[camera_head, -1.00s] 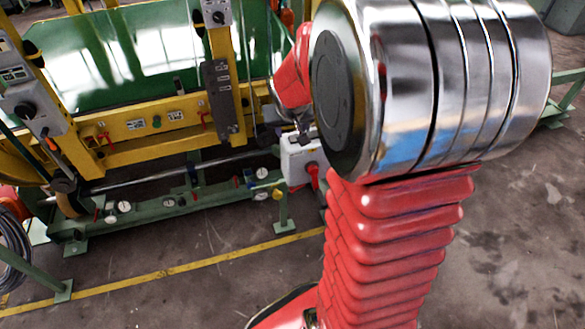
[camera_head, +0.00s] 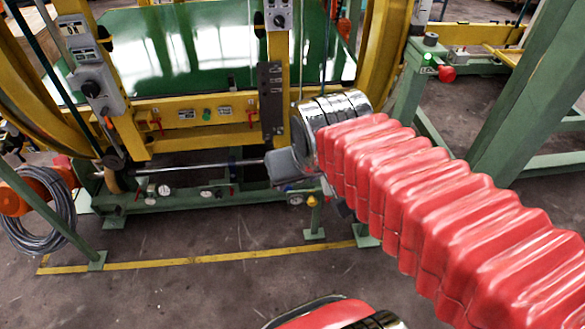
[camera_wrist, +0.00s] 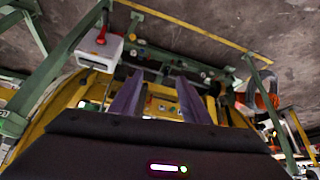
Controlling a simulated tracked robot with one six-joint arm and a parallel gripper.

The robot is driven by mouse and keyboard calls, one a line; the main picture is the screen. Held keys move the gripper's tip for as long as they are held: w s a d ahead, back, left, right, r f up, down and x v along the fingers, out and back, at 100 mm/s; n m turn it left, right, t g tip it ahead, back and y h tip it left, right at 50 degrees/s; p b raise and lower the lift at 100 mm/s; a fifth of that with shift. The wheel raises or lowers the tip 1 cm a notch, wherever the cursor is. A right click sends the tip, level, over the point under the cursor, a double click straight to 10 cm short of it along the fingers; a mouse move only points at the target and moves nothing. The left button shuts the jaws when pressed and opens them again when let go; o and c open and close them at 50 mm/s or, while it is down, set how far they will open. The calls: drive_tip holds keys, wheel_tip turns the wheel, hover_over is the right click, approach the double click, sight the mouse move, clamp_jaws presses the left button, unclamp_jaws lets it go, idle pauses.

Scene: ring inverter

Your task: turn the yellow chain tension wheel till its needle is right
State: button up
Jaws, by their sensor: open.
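The small yellow wheel (camera_head: 312,201) sits on the low green rail at the right end of a row of gauges in the head view. A white round gauge (camera_head: 295,199) is just left of it; its needle is too small to read. My arm's end covers the area just above the wheel. In the wrist view, my gripper (camera_wrist: 158,76) is open and empty, its two fingers apart and pointing towards the machine. The wheel cannot be told for sure there. The fingers do not show in the head view.
The green rail (camera_head: 180,200) carries more gauges and small valves. A yellow frame (camera_head: 190,130) stands above it. A white box with a red handle (camera_wrist: 101,47) shows in the wrist view. Green posts (camera_head: 525,90) stand at right. A coiled cable hangs at left.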

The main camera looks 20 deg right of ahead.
drive_tip(key=shift+n+y, duration=0.4)
drive_tip(key=shift+n, duration=0.1)
drive_tip(key=s+a, duration=0.2)
drive_tip(key=s, duration=0.1)
drive_tip(key=s+a, duration=0.1)
drive_tip(key=shift+s+r, duration=0.1)
drive_tip(key=shift+s, duration=0.1)
drive_tip(key=shift+c, duration=0.6)
drive_tip(key=shift+c, duration=0.9)
drive_tip(key=shift+a, duration=0.1)
